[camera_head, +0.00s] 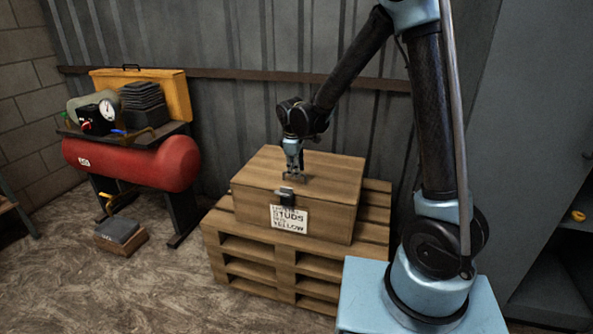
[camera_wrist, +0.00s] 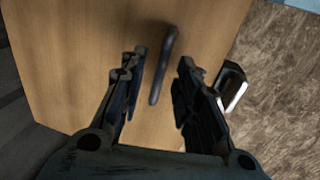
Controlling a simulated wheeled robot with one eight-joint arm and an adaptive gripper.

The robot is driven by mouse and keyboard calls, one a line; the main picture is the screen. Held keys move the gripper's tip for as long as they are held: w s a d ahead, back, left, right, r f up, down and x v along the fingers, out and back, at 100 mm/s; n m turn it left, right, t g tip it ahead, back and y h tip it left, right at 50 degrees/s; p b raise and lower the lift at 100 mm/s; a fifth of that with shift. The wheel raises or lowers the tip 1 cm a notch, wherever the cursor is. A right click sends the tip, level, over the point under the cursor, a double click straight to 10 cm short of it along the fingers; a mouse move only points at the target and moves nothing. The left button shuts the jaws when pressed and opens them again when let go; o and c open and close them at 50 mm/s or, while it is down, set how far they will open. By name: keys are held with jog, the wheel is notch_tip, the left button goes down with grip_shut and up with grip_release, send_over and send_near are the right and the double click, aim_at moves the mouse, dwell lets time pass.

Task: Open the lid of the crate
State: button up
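The wooden crate (camera_head: 255,208) sits on a stack of pallets, with its lid (camera_head: 335,170) closed. A metal latch (camera_head: 286,196) is on its front face above a white label; the latch also shows in the wrist view (camera_wrist: 233,86). A dark bar handle (camera_wrist: 164,65) lies on the lid's top. My gripper (camera_head: 293,178) points down over the lid near the latch side. In the wrist view my gripper (camera_wrist: 160,82) has its two fingers apart, with the handle between them in the picture. Nothing is gripped. How far the fingertips are above the handle is unclear.
The wooden pallets (camera_head: 240,262) carry the crate. A red compressor tank (camera_head: 135,165) with boxes on top stands to the left. A corrugated metal wall (camera_head: 225,110) is close behind. A grey cabinet (camera_head: 530,130) is at right. The floor at front left is mostly clear.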

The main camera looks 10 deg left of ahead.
jog(key=shift+f, duration=0.2)
grip_shut()
jog(key=shift+w+r, duration=0.1)
jog(key=shift+r, duration=0.05)
